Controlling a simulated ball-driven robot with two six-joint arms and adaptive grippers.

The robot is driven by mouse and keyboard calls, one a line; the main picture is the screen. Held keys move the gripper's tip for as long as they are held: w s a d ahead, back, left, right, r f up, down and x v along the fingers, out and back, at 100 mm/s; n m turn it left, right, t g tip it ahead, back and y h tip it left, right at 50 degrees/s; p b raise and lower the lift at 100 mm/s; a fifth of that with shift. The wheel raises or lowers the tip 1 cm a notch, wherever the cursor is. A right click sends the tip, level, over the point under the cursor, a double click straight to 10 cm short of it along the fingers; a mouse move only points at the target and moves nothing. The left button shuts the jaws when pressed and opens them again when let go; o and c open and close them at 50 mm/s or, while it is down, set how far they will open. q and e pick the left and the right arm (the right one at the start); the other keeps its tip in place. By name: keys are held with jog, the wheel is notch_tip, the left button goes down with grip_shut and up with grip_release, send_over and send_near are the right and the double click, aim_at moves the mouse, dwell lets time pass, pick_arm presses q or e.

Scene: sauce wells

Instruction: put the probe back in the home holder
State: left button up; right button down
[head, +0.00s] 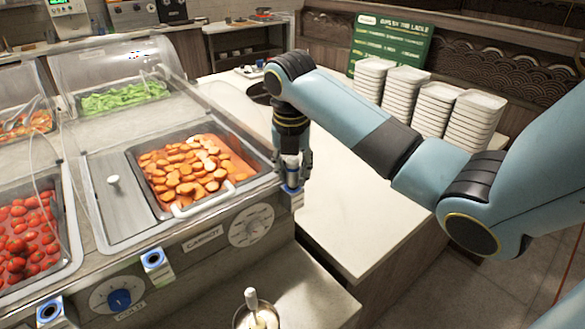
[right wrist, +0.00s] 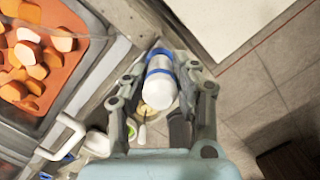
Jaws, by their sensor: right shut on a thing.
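My right gripper (head: 291,172) is at the right front corner of the food counter, pointing down. In the right wrist view, its fingers (right wrist: 163,75) are shut around the probe (right wrist: 161,85), a white cylinder with blue bands. No label marks which one is home. My left gripper is out of view.
The carrot pan (head: 222,200) with a white handle lies left of the gripper, beside a grey lid (head: 121,196). A clear curved guard (head: 120,70) stands behind. Stacked white dishes (head: 435,105) stand on the right counter. A cup with a white-handled utensil (head: 256,315) sits below in front.

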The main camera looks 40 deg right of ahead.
dwell(0.4)
jog(key=c, duration=1)
grip_release()
jog(key=shift+o, duration=0.2)
jog(key=shift+r, duration=0.1)
jog(key=r, duration=0.7)
jog(key=shift+s+a+r, duration=0.1)
jog(key=shift+s+a, duration=0.25)
jog(key=shift+a, duration=0.05)
